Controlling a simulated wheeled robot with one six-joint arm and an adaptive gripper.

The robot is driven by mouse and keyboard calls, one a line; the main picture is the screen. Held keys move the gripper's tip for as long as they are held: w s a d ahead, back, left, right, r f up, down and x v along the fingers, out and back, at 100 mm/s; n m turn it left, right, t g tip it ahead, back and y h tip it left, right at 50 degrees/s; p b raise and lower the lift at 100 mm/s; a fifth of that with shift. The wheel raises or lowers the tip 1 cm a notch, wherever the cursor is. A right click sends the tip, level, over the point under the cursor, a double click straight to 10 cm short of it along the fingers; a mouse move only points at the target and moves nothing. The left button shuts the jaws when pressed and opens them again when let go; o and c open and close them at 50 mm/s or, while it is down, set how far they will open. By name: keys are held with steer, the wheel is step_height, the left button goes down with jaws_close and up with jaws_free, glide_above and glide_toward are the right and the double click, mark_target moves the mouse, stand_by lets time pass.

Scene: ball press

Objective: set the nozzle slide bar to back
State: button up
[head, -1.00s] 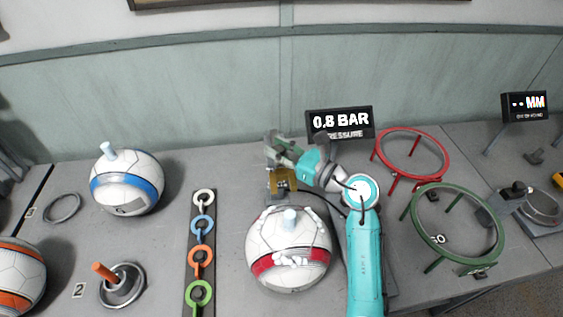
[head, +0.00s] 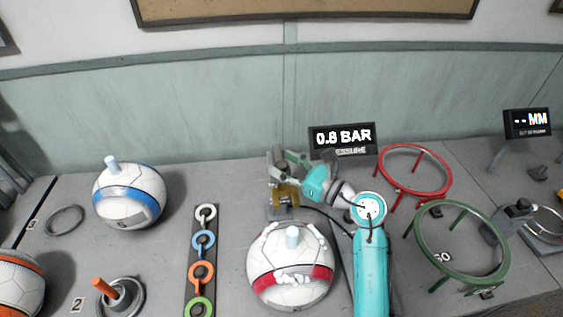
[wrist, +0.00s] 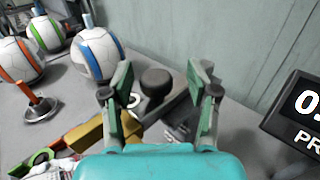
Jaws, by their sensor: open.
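My gripper (head: 287,163) is over the brass-coloured fixture (head: 286,195) behind the red-banded ball, below and left of the 0.8 BAR display. In the wrist view my gripper (wrist: 160,80) has its two green-padded fingers wide apart. A dark round knob (wrist: 156,82) on a grey bar (wrist: 168,108) shows between them, apart from both pads as far as I can see. The knob appears to belong to the nozzle slide bar. The brass block (wrist: 92,138) lies at lower left, partly hidden by my gripper. The head view does not show the knob clearly.
The red-banded ball (head: 290,265) stands in front of the fixture. The pressure display (head: 342,138) is behind my arm. Red (head: 415,171) and green (head: 462,250) ring stands are at right. A blue-banded ball (head: 130,195) and a strip of coloured rings (head: 203,240) are at left.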

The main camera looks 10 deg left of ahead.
steer(key=v, duration=1)
steer(key=shift+s+d, duration=0.15)
steer(key=shift+d, duration=0.2)
steer(key=s+m, duration=0.2)
steer(key=s, duration=0.1)
steer(key=s+f+m+t+y, duration=0.1)
steer(key=s, duration=0.2)
steer(key=s+f+m+t+y, duration=0.1)
steer(key=s+m, duration=0.1)
steer(key=s, duration=0.1)
steer(key=shift+a+f+m, duration=0.1)
steer(key=shift+f+m, duration=0.05)
steer(key=shift+m, duration=0.15)
steer(key=s+d+f+n+t+h, duration=0.1)
steer(key=s+d+f+n+h, duration=0.2)
steer(key=s+n, duration=0.6)
steer(key=s+d+f+n+t+h, duration=0.1)
steer(key=s+d+f+n+h, duration=0.3)
steer(key=s, duration=1)
steer(key=s+d+f+n+t+h, duration=0.2)
steer(key=s+d+n+h, duration=0.7)
steer(key=n, duration=0.7)
steer(key=s+f+h, duration=0.1)
steer(key=s, duration=0.2)
steer(key=shift+s+f+h, duration=0.15)
steer(key=shift+f+h, duration=0.2)
steer(key=shift+h, duration=0.05)
steer(key=shift+d, duration=0.15)
